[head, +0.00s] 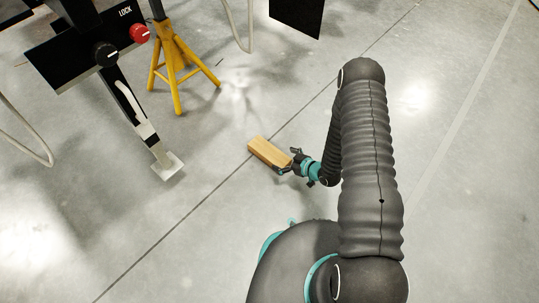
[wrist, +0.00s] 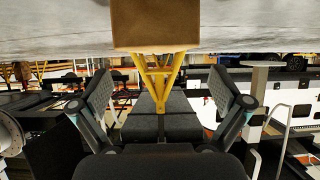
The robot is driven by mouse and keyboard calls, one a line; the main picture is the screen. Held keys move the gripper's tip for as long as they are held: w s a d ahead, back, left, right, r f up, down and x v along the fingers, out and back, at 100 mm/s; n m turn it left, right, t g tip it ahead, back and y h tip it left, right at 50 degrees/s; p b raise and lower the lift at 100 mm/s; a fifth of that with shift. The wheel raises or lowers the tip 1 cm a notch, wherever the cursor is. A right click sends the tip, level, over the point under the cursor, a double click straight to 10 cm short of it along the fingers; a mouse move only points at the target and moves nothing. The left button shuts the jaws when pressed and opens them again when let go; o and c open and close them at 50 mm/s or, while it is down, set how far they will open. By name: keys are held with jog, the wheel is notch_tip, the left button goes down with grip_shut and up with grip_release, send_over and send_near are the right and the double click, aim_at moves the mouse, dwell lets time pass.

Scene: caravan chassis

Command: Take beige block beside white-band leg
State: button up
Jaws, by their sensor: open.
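The beige block (head: 267,152) lies on the grey floor in the middle of the head view, a long wooden bar. The white-band leg (head: 140,118) stands to its left, slanting down to a pale square foot plate (head: 168,166). My gripper (head: 287,162) is open at the block's right end, low near the floor. In the wrist view the scene is upside down, and the block's end face (wrist: 155,24) shows at the top middle. My gripper's fingers (wrist: 160,80) are spread wide, with nothing held between them. Whether a finger touches the block I cannot tell.
A yellow jack stand (head: 176,60) stands beyond the block; it also shows in the wrist view (wrist: 159,75). A black panel with a red knob (head: 139,33) hangs above the leg. Pale hoses loop down at the left and top. The floor around the block is clear.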

aim_at(269, 152)
jog(key=shift+r+b+x, duration=0.2)
jog(key=shift+r+x, duration=0.05)
jog(key=shift+x, duration=1.4)
jog(key=shift+r+b+x, duration=0.15)
jog(key=shift+r+x, duration=0.05)
jog(key=shift+x, duration=1.5)
jog(key=shift+w+a, duration=0.15)
jog(key=shift+w, duration=0.05)
jog(key=c, duration=1.4)
jog(key=shift+c, duration=0.2)
jog(key=shift+r, duration=0.1)
